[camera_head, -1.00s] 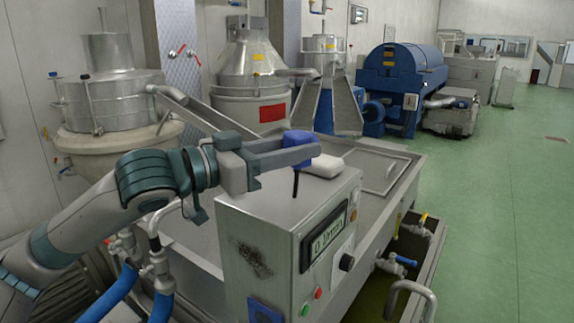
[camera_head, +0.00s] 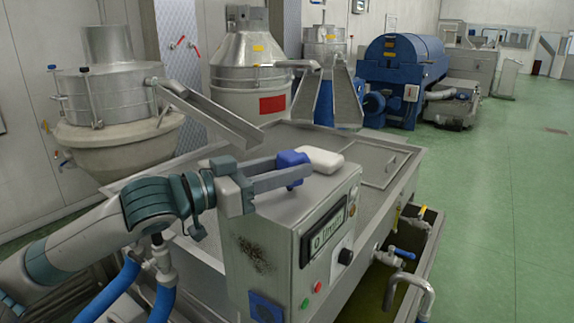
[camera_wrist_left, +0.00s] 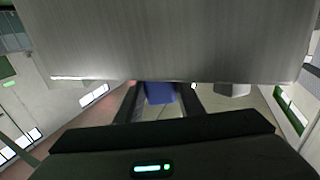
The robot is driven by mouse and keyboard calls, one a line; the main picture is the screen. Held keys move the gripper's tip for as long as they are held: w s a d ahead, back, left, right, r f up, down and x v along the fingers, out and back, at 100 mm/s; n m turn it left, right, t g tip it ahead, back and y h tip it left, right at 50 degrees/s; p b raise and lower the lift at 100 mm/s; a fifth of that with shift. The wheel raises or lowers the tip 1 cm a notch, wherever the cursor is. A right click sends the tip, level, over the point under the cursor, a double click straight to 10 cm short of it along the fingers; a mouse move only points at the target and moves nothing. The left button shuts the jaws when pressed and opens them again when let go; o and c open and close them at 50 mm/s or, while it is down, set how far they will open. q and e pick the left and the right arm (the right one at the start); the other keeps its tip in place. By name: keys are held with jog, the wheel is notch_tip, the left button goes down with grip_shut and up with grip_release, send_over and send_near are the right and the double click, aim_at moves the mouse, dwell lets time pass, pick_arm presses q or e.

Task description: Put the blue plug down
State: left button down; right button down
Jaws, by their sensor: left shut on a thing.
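The blue plug (camera_head: 292,159) is between the fingers of my left gripper (camera_head: 298,174), just over the top of the grey control box (camera_head: 262,208). My left gripper is shut on it, its fingers pointing right across the box top. In the left wrist view the plug (camera_wrist_left: 159,93) shows between the two fingers, close under a broad metal face (camera_wrist_left: 170,40). My right gripper is not in view.
A white block (camera_head: 320,159) lies on the box top just beyond the plug. The box front carries a display (camera_head: 328,232), knob and buttons. A steel trough (camera_head: 350,150) with pipes and valves extends behind and right. Green floor on the right is clear.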

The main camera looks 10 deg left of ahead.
pick_arm(q)
jog(key=shift+f, duration=0.2)
jog(key=shift+f, duration=0.35)
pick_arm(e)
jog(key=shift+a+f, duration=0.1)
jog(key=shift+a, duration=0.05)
pick_arm(q)
jog(key=shift+f, duration=0.15)
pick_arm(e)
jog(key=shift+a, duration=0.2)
pick_arm(q)
jog(key=c, duration=1.2)
grip_release()
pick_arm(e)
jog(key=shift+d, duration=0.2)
